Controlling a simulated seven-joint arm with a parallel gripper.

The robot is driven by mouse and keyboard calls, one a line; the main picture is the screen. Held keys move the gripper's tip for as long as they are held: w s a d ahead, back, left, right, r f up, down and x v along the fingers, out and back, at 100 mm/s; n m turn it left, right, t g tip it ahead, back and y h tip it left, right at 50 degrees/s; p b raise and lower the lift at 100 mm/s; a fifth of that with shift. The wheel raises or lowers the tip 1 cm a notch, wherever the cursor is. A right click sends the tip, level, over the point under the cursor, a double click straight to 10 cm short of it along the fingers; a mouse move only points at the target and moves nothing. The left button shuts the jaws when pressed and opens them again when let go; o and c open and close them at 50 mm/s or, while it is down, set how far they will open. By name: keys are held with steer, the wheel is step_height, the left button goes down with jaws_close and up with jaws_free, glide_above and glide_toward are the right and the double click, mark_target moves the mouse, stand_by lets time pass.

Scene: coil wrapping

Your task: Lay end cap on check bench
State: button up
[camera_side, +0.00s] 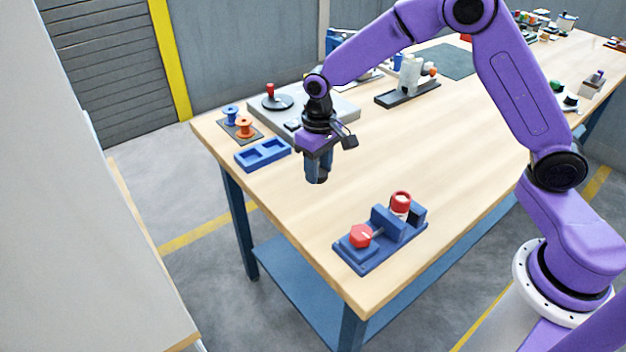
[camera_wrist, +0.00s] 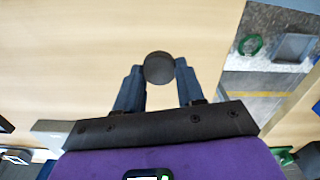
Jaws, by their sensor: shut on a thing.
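My gripper (camera_side: 317,170) is above the wooden table, in the middle of the side view, pointing down. In the wrist view my gripper (camera_wrist: 159,80) is shut on a dark grey round piece, which I take to be the end cap (camera_wrist: 159,68); it sits between the two blue-grey fingertips. In the side view the end cap is mostly hidden by the fingers. The pictures do not make clear which surface is the check bench.
On the wooden table (camera_side: 300,225) a blue fixture (camera_side: 387,232) with red parts stands at the front. A blue two-pocket tray (camera_side: 262,155) and a mat with spools (camera_side: 240,129) are at the left. A grey plate (camera_side: 345,103) lies behind my gripper. The table's middle is clear.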

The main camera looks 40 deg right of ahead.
steer(key=shift+w+a+f, duration=0.2)
steer(key=shift+w+f, duration=0.45)
steer(key=shift+f, duration=0.15)
steer(key=shift+w+f, duration=0.1)
steer(key=shift+f, duration=1.55)
steer(key=shift+f, duration=0.1)
steer(key=o, duration=1)
step_height(320, 180, up, 12)
steer(key=shift+r, duration=0.15)
